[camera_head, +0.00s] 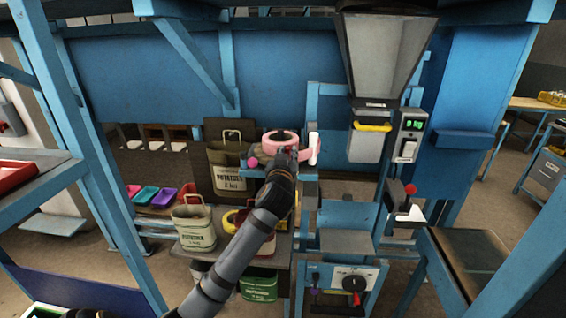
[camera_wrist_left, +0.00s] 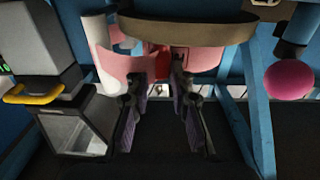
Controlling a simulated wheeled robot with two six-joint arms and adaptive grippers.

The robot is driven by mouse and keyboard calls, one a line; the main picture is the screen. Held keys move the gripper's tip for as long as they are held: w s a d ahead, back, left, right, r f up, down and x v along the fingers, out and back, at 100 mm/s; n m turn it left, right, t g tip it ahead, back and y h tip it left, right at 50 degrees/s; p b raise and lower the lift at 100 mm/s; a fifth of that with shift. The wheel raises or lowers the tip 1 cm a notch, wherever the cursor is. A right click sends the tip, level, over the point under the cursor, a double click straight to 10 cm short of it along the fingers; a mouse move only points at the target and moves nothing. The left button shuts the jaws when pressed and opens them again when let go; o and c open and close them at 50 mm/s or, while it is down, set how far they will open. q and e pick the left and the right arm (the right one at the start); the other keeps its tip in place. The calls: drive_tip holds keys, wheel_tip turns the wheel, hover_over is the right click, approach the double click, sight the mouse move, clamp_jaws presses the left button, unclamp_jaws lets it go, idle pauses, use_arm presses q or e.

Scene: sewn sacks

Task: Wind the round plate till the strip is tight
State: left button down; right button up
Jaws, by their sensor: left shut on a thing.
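The round plate (camera_wrist_left: 190,30) is a tan disc seen edge-on at the top of the left wrist view. The pink strip (camera_head: 281,136) curves in a ring at the stand in the head view. In the left wrist view, the strip (camera_wrist_left: 122,72) bends below and left of the plate. A white upright post (camera_head: 312,148) stands right of the ring. My left gripper (camera_head: 291,157) is at the ring's near side. In the wrist view its fingers (camera_wrist_left: 160,78) are around a small red piece below the plate, partly hidden. I cannot tell how tight the strip is.
A pink ball knob (camera_head: 252,163) sticks out left of the stand. Sacks (camera_head: 195,232) stand on the left, near coloured trays (camera_head: 144,196). A hopper (camera_head: 387,50) and scale display (camera_head: 412,124) are at the right. A red-knobbed lever (camera_head: 410,189) stands lower right.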

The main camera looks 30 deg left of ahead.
use_arm(q)
drive_tip(key=n+g+y+b, duration=0.1)
drive_tip(key=w+d+n+g+y+b, duration=0.1)
drive_tip(key=y+b, duration=0.1)
drive_tip(key=w+n+g+y+b, duration=0.1)
drive_tip(key=shift+w+d+f, duration=0.15)
drive_tip(key=shift+d, duration=0.25)
drive_tip(key=c, duration=1.2)
unclamp_jaws()
drive_tip(key=shift+o, duration=0.2)
use_arm(e)
drive_tip(key=f, duration=0.1)
drive_tip(key=d+f, duration=0.1)
drive_tip(key=f, duration=0.3)
drive_tip(key=shift+w+d, duration=0.25)
drive_tip(key=shift+w, duration=0.05)
use_arm(q)
wheel_tip(320, 180, up, 10)
use_arm(e)
drive_tip(key=shift+a, duration=0.1)
use_arm(q)
drive_tip(key=shift+c, duration=0.3)
